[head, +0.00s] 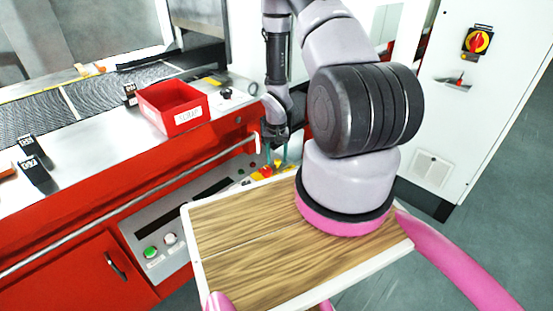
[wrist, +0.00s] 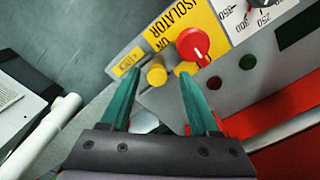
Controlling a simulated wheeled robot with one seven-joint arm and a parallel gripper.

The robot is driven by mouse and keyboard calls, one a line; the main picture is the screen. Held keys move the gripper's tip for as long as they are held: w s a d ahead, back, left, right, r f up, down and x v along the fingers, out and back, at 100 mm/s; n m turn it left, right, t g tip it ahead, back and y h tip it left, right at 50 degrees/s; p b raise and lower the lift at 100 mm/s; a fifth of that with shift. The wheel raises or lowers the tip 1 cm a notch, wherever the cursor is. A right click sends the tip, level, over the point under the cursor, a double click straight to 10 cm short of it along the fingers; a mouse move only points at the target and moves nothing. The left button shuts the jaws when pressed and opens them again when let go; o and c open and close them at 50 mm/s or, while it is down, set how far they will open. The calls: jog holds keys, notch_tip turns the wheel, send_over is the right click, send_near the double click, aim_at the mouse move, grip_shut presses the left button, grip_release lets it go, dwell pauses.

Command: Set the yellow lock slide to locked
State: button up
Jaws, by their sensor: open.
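The yellow lock slide (wrist: 156,75) shows in the wrist view as a round yellow peg on the isolator panel, below the red rotary knob (wrist: 194,46). A small yellow label (wrist: 127,62) lies to its left; its print is too small to read surely. My gripper (wrist: 160,75) is open, its teal fingers on either side of the peg in the picture. I cannot tell whether they touch it or how far above it they are. In the head view my gripper (head: 276,160) points down at the panel, and the slide is too small to make out surely.
A dial (wrist: 262,8) and a green button (wrist: 247,61) sit right of the isolator. A white rail (head: 130,206) runs along the red machine front. A red bin (head: 172,106) stands on the ledge. My wooden-topped tray (head: 250,240) is close below my arm.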

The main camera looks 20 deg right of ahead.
notch_tip(320, 180, up, 10)
dwell(0.4)
jog(key=shift+r, duration=0.1)
notch_tip(320, 180, up, 12)
jog(key=t, duration=0.1)
send_over(276, 161)
jog(key=w, duration=0.2)
notch_tip(276, 161, up, 15)
jog(key=s+a+t, duration=0.2)
jog(key=s+a, duration=0.1)
jog(key=s+a+r+t+y, duration=0.1)
jog(key=s+a+r+t, duration=0.1)
jog(key=s+r, duration=0.6)
jog(key=s+a+r+t+y, duration=0.1)
jog(key=s+a+r+t, duration=0.1)
jog(key=s+a+r, duration=0.3)
jog(key=s+r, duration=0.4)
jog(key=r, duration=0.2)
jog(key=shift+s+n, duration=0.15)
jog(key=shift+n, duration=0.25)
